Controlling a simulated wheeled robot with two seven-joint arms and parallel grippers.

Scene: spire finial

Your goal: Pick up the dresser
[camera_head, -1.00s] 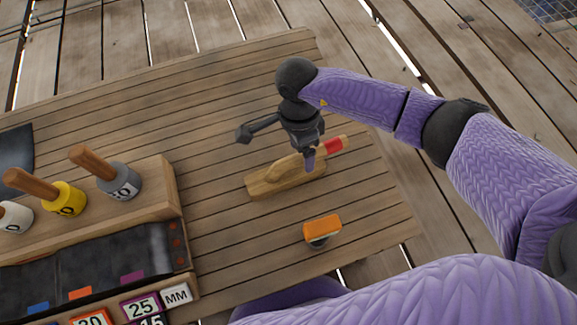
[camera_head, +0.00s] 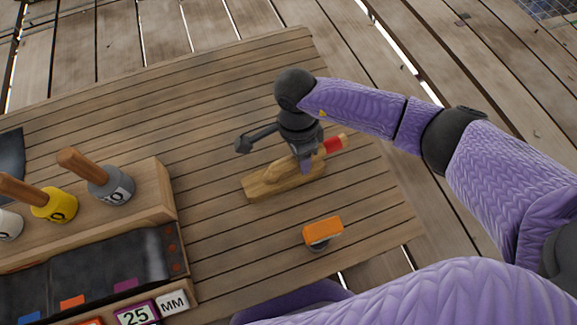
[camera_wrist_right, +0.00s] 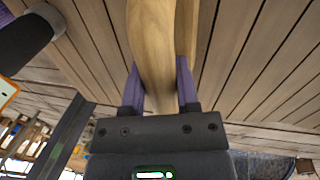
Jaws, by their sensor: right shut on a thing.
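The dresser is a pale wooden tool (camera_head: 262,183) with a long flat body and a handle with a red band. It lies on the slatted table, right of its middle, in the head view; I cannot tell any gap beneath it. My right gripper (camera_head: 306,168) is over its handle side, pointing down, and is shut on it. In the right wrist view the wood of the dresser (camera_wrist_right: 153,40) runs between the two purple fingers (camera_wrist_right: 160,88), one on each side. The gripper hides part of the dresser in the head view. My left gripper is not in view.
An orange-topped block (camera_head: 322,231) sits on the table in front of the dresser. At left, a wooden rack (camera_head: 150,200) holds several wooden-handled tools, with a dark tray and number tiles (camera_head: 137,315) in front. The table behind the dresser is clear.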

